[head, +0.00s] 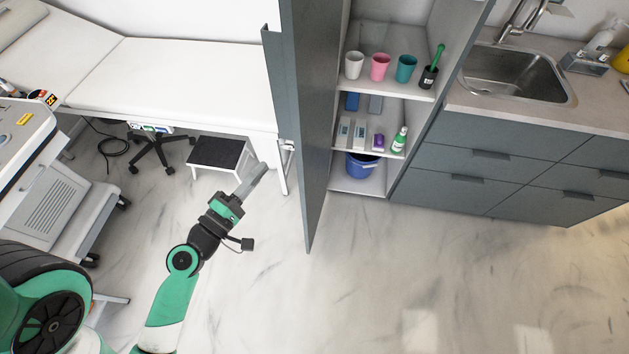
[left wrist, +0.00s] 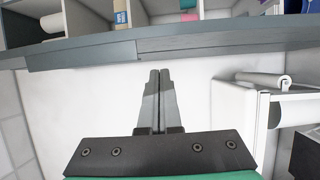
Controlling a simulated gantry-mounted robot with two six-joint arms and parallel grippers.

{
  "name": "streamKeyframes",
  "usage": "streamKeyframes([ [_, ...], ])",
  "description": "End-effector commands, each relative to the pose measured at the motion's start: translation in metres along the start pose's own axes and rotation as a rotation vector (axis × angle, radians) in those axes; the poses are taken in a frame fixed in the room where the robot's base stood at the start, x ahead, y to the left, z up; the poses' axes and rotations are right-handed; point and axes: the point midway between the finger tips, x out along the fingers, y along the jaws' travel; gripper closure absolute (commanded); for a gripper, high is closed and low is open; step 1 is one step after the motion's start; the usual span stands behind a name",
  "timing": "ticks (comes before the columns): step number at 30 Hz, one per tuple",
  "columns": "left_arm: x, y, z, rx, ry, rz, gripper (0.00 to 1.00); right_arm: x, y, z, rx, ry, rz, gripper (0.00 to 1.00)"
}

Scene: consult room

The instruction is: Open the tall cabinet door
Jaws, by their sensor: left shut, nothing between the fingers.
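The tall cabinet's grey door (head: 306,130) stands wide open in the head view, swung out to the left of the shelves. Its top edge strip crosses the left wrist view (left wrist: 185,40). The tall cabinet's open shelves (head: 345,88) hold cups, boxes and bottles. My left gripper (head: 258,173) is shut and empty, left of the door and apart from it in the head view. Its closed fingers also show in the left wrist view (left wrist: 159,85), pointing toward the door. My right gripper is not in view.
A white exam couch (head: 180,70) stands behind my left gripper, with a black step stool (head: 217,153) under it. A white device cart (head: 45,165) is at the left. A counter with a sink (head: 515,75) is right of the cabinet. The floor in front is clear.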

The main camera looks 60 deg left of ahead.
Motion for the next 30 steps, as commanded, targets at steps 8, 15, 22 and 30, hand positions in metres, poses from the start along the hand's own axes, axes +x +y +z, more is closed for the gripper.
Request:
streamKeyframes([
  [8,-0.027,-0.068,-0.019,-0.025,0.088,-0.074,1.00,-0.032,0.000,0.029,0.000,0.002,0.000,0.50],
  [15,-0.014,-0.062,-0.019,-0.022,0.082,-0.074,1.00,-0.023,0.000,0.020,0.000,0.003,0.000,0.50],
  [22,0.031,-0.062,-0.022,-0.021,0.080,-0.072,1.00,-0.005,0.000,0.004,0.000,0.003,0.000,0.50],
  [30,0.079,-0.067,-0.014,-0.022,0.076,-0.075,1.00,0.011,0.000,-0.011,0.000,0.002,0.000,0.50],
])
